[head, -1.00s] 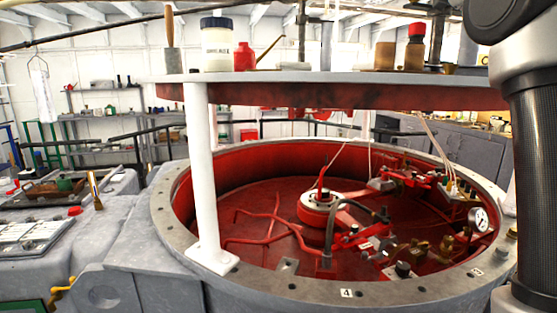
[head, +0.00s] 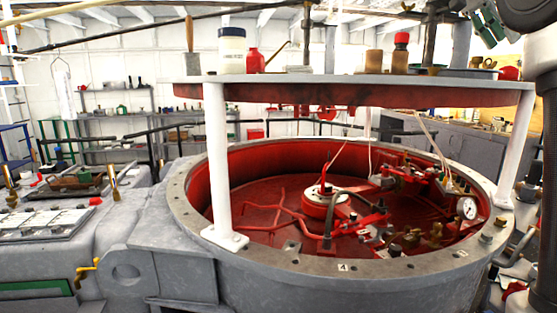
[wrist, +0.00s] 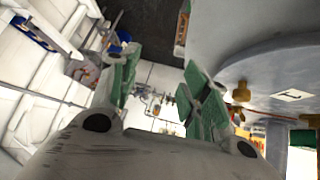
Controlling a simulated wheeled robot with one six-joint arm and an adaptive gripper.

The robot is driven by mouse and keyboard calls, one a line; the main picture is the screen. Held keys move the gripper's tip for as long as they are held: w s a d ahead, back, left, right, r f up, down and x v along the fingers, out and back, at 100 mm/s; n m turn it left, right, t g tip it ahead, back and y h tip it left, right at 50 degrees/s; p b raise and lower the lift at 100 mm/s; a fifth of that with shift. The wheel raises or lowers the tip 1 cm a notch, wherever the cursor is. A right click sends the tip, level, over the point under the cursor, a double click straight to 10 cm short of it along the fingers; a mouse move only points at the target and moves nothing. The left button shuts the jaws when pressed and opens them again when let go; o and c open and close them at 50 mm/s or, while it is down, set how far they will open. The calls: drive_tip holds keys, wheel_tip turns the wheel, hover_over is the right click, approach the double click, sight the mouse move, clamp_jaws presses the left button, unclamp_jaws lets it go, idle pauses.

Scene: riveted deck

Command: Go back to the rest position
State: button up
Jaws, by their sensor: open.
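My gripper (head: 487,24) shows at the top right corner of the head view, partly cut off by the frame edge. Its green finger pads are visible there, above the raised shelf (head: 330,91). In the wrist view my gripper (wrist: 162,78) has its two green-padded fingers spread apart. Nothing is between them. My dark arm link runs down the right edge of the head view.
A large round grey-rimmed well (head: 353,266) with red interior fills the middle. Above it, the shelf on white posts (head: 219,165) holds a white jar (head: 232,52), a red bottle (head: 255,61) and a brown bottle (head: 401,56). A grey bench (head: 60,262) stands left.

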drive_tip(key=s+a+f+n+t+y, duration=0.1)
drive_tip(key=s+a+f+n, duration=0.3)
drive_tip(key=f, duration=0.8)
drive_tip(key=s+a+f+n+t+y, duration=0.2)
drive_tip(key=s+a+f+n+y, duration=0.2)
drive_tip(key=s+f+n, duration=0.4)
drive_tip(key=s+a+f+n+t+y, duration=0.2)
drive_tip(key=s+a+f+n, duration=0.3)
drive_tip(key=s+f, duration=0.5)
wheel_tip(320, 180, down, 6)
drive_tip(key=shift+a+r+n+y, duration=0.15)
drive_tip(key=shift+a+n+y, duration=0.1)
drive_tip(key=shift+n+y, duration=0.35)
